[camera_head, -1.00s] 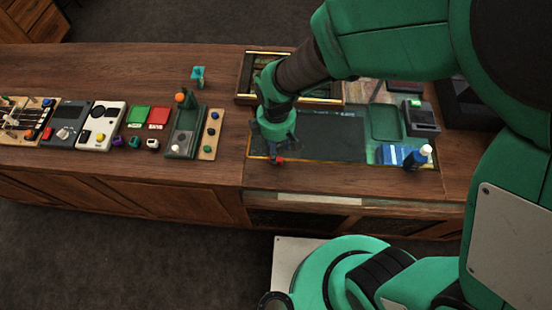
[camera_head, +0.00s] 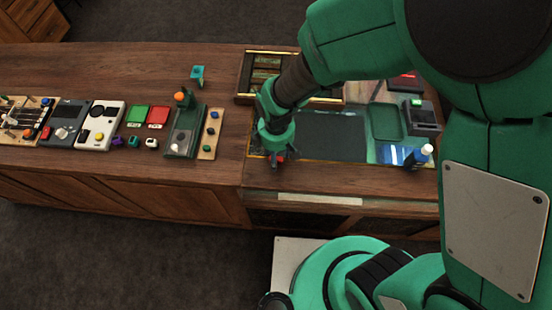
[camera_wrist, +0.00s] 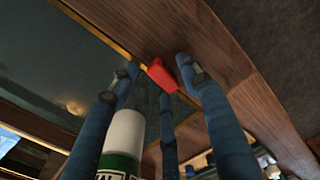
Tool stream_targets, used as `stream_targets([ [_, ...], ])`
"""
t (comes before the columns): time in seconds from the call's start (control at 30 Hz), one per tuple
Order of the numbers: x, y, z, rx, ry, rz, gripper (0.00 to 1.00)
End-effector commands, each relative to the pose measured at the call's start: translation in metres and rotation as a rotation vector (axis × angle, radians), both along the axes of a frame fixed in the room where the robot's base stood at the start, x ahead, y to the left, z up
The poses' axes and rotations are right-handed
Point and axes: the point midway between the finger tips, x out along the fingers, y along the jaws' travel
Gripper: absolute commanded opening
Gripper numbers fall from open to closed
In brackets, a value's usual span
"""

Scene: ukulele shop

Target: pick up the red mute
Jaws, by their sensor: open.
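The red mute (camera_wrist: 161,76) is a small red block in the wrist view. It lies at the gold-edged front border of the dark counter inset, beside the wooden rim. In the head view only a bit of red (camera_head: 281,158) shows at my fingertips. My gripper (camera_wrist: 158,77) is open, with blue-grey fingers spread around the mute, one on each side and one below it in the picture. I cannot tell whether any finger touches it. In the head view my gripper (camera_head: 276,160) points down at the front edge of the inset, and it partly hides the mute.
A blue bottle with a white cap (camera_head: 419,157) stands at the right of the inset. A wooden tray (camera_head: 243,80) lies behind my gripper. Pedals and small coloured knobs fill the counter's left part. The dark mat (camera_head: 335,135) right of my gripper is clear.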

Motion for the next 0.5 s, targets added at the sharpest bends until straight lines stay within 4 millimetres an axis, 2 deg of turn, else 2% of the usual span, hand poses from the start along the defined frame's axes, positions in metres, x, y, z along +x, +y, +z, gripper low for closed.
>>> stream_targets([
  [0.2, -0.0001, 0.0, 0.0001, 0.0, 0.0, 0.0, 0.45],
  [0.4, -0.0001, -0.0001, 0.0001, 0.0, 0.0, 0.0, 0.09],
  [0.5, 0.0, 0.0, 0.0001, 0.0, 0.0, 0.0, 0.08],
])
